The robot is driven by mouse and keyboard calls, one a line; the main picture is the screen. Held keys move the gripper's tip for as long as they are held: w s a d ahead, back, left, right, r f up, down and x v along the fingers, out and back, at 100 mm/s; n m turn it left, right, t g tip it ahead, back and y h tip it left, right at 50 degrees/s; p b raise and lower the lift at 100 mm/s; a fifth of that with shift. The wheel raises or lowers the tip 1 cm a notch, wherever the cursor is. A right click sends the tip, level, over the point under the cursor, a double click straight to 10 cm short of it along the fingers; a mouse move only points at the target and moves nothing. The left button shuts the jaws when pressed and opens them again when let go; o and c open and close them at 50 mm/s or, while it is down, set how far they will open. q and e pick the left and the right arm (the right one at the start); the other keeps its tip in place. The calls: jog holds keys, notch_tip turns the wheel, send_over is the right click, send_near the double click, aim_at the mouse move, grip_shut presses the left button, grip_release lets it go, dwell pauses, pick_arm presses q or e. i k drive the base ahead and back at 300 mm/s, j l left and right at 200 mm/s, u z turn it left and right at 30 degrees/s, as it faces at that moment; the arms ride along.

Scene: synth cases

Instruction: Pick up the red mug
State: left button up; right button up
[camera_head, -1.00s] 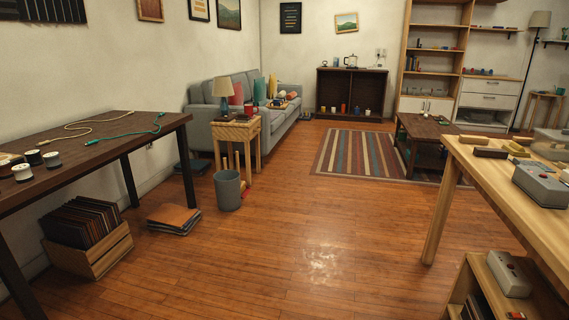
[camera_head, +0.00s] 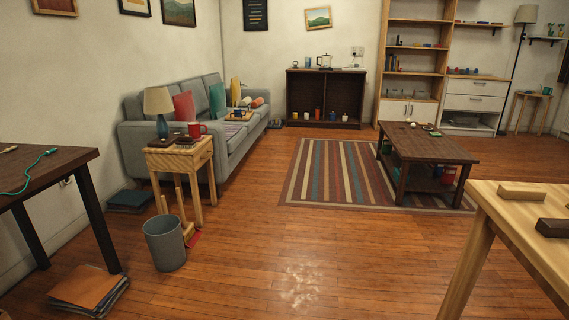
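A red mug (camera_head: 196,130) stands upright on the small wooden side table (camera_head: 182,156) by the near end of the grey sofa. A table lamp with a blue base (camera_head: 160,108) stands on the same table, to the left of the mug. A small dark item (camera_head: 187,140) lies just in front of the mug. Neither of my grippers shows in the head view, and the side table is still some way ahead, to the left.
A grey bin (camera_head: 164,243) stands on the floor in front of the side table. Flat folders (camera_head: 88,290) lie at lower left, near the dark table (camera_head: 50,172). A light wooden table (camera_head: 520,222) is at right. The wooden floor (camera_head: 270,255) between is clear.

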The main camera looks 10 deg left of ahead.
aim_at(194, 127)
jog(key=i+j+u, duration=0.1)
jog(key=i+u, duration=0.15)
jog(key=i, duration=0.85)
jog(key=i+l+u, duration=0.25)
jog(key=i, duration=0.85)
jog(key=j, duration=0.1)
